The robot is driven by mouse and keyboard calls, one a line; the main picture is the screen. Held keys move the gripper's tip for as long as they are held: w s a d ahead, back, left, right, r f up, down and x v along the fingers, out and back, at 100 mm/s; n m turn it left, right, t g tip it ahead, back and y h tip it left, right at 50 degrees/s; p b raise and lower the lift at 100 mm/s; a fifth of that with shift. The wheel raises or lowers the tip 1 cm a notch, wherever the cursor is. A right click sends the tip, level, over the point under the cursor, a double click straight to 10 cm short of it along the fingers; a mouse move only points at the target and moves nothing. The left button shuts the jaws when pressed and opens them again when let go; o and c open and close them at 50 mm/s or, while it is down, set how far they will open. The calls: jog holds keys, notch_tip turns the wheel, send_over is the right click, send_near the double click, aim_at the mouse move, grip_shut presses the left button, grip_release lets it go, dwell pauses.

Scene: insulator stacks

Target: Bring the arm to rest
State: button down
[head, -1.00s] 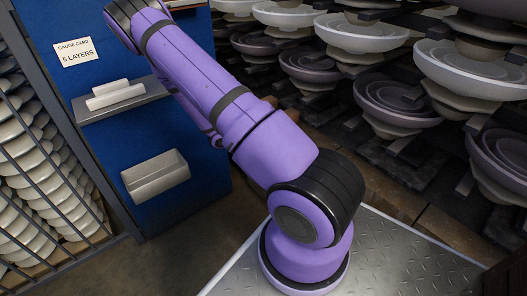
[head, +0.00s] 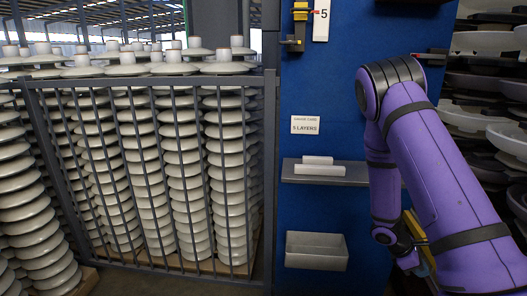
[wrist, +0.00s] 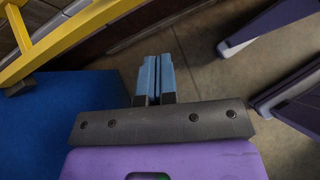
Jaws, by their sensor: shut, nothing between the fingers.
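My purple arm (head: 440,165) stands folded at the right of the head view, in front of the right part of the blue panel (head: 330,90). Its upper link rises to a black elbow and the forearm hangs down from it. In the wrist view my gripper (wrist: 152,76) has its two blue fingers together, with nothing between them. The fingers point over bare floor, just beside a blue surface.
A yellow bar (wrist: 50,42) crosses the upper left of the wrist view, near the fingers. The panel bears a gauge card (head: 318,125), a grey shelf (head: 328,178) and a grey bin (head: 317,250). Caged insulator stacks (head: 150,165) stand left; grey bowl-shaped insulators (head: 480,118) stand right.

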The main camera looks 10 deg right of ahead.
jog(key=s+a+r+m+t+y, duration=0.15)
jog(key=a+r+m, duration=0.3)
jog(key=r, duration=0.75)
jog(key=a+r+m+t+y, duration=0.25)
jog(key=a+r, duration=0.35)
jog(key=r, duration=0.5)
jog(key=s+a+r+m+t+y, duration=0.2)
jog(key=s+a+r, duration=0.4)
jog(key=s+r, duration=0.2)
jog(key=s+a+r+m+t+y, duration=0.2)
jog(key=s+a+r, duration=0.4)
jog(key=s+r, duration=0.3)
jog(key=shift+m+t, duration=0.5)
jog(key=shift+t, duration=0.2)
